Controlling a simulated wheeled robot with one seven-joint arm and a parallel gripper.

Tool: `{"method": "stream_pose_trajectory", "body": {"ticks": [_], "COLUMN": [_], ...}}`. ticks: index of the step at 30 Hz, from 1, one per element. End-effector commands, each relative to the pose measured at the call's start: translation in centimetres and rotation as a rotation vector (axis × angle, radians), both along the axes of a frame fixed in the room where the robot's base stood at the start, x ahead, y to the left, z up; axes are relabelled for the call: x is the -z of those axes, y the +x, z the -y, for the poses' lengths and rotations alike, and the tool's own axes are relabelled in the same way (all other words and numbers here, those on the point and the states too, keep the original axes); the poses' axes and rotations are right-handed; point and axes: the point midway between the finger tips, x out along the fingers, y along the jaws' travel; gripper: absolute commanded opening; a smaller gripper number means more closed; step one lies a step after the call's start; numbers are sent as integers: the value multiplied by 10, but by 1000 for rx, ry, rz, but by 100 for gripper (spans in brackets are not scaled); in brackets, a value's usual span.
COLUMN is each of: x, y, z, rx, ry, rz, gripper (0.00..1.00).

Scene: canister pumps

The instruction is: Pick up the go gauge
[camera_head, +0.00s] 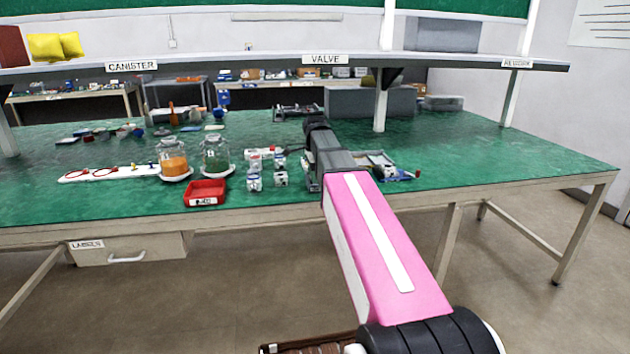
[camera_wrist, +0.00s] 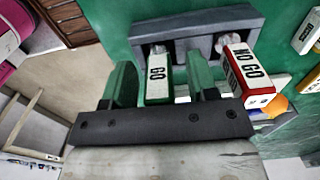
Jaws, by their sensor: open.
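The go gauge (camera_wrist: 158,78) is a white block lettered "GO" with a metal tip. It sits in a grey holder (camera_wrist: 180,26) in the wrist view. My gripper (camera_wrist: 161,76) is open, with one green-tinted finger on each side of the go gauge; I cannot tell whether either finger touches it. The no-go gauge (camera_wrist: 246,76), a white and red block lettered "NO GO", sits in the same holder, just right of the right finger. In the head view my own arm hides the gauges, and I cannot make out the fingers.
On the green bench (camera_head: 510,165) stand a red tray (camera_head: 205,193), an orange-filled jar (camera_head: 173,158), a green-looking jar (camera_head: 215,155) and small white parts (camera_head: 254,181) left of my arm. A shelf (camera_head: 450,65) spans above. The bench's right end is clear.

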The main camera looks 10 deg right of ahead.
Motion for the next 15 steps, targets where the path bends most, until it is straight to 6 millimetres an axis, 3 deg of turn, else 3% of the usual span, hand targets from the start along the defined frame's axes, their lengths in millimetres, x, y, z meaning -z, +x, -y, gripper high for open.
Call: {"method": "stream_pose_trajectory", "body": {"ticks": [3, 8, 15], "x": [0, 0, -1], "y": [0, 0, 0], "z": [0, 0, 0], "rx": [0, 0, 0], "ry": [0, 0, 0], "rz": [0, 0, 0], "gripper": [53, 1, 0]}}
